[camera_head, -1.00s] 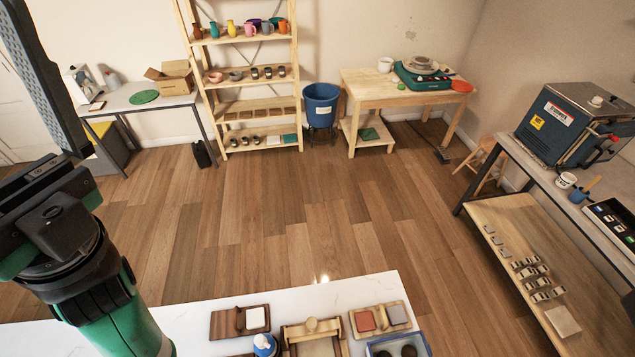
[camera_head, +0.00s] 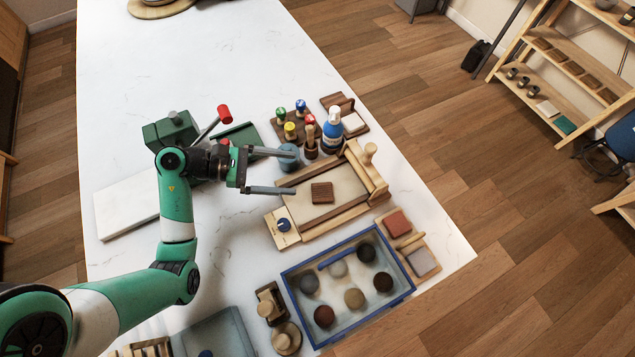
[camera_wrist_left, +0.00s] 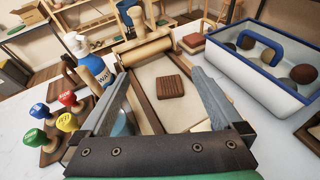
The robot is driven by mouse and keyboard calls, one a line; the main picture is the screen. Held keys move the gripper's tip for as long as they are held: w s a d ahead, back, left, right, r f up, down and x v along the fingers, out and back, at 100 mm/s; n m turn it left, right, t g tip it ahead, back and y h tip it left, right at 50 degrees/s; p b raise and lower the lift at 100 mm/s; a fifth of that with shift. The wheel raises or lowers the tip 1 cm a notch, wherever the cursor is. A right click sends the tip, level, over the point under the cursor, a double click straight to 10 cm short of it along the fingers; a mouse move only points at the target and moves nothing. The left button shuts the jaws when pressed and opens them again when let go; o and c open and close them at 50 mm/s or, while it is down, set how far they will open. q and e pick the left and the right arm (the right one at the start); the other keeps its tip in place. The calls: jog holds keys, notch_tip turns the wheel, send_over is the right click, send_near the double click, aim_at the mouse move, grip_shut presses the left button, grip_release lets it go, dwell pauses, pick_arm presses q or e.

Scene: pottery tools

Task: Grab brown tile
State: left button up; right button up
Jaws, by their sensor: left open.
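A brown ribbed square tile (camera_head: 322,193) lies flat on the pale bed of a wooden slab roller (camera_head: 350,212). In the left wrist view the same tile (camera_wrist_left: 170,86) shows whole, between the two fingers and beyond them. My left gripper (camera_head: 296,173) is open and empty, with its fingers pointing toward the tile from the left in the head view. The tile is apart from both fingers. My right gripper is not in view.
A blue-rimmed tub (camera_head: 335,299) with several round lumps stands in front of the roller.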

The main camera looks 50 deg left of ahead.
pick_arm(q)
send_near(325, 192)
jog(key=shift+s+a+r+n+g+y+b, duration=0.3)
jog(key=shift+s+a+r+n+y+b, duration=0.1)
jog(key=shift+s+a+r, duration=0.6)
jog(key=shift+w+d, duration=0.2)
jog(key=x, duration=0.6)
jog(key=shift+b, duration=0.3)
jog(key=shift+w+d+f, duration=0.2)
jog(key=shift+d, duration=0.05)
jog(key=b+x, duration=0.1)
jog(key=x, duration=0.3)
jog(key=shift+w+d+f, duration=0.1)
jog(key=shift+d, duration=0.1)
jog(key=c, duration=1.4)
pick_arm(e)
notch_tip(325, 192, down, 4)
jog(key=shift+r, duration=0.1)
